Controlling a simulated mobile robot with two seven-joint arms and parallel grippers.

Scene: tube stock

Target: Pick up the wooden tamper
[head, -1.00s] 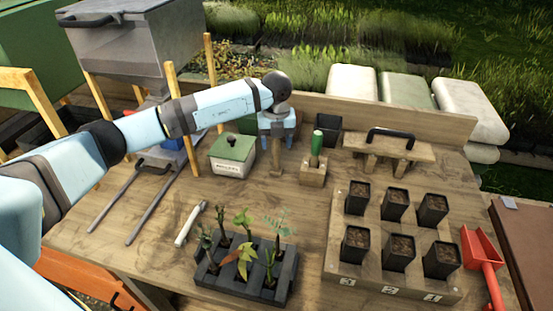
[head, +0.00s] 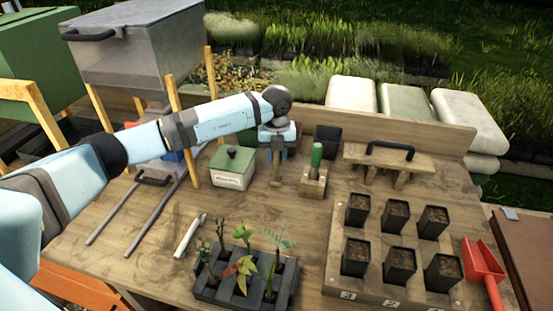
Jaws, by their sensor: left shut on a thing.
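The wooden tamper (head: 276,174) is a small brown upright piece below my left gripper, near the back middle of the bench. My left gripper (head: 277,152) is pointing down and is shut on the tamper's upper part, which the fingers hide. I cannot tell whether the tamper's foot touches the bench or is just clear of it. My right gripper is not in view.
A wooden block with a green-handled tool (head: 315,170) stands close on the right. A green-lidded box (head: 232,168) is close on the left, and a dark pot (head: 327,138) behind. A seedling tray (head: 245,285) is in front, with bare bench between.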

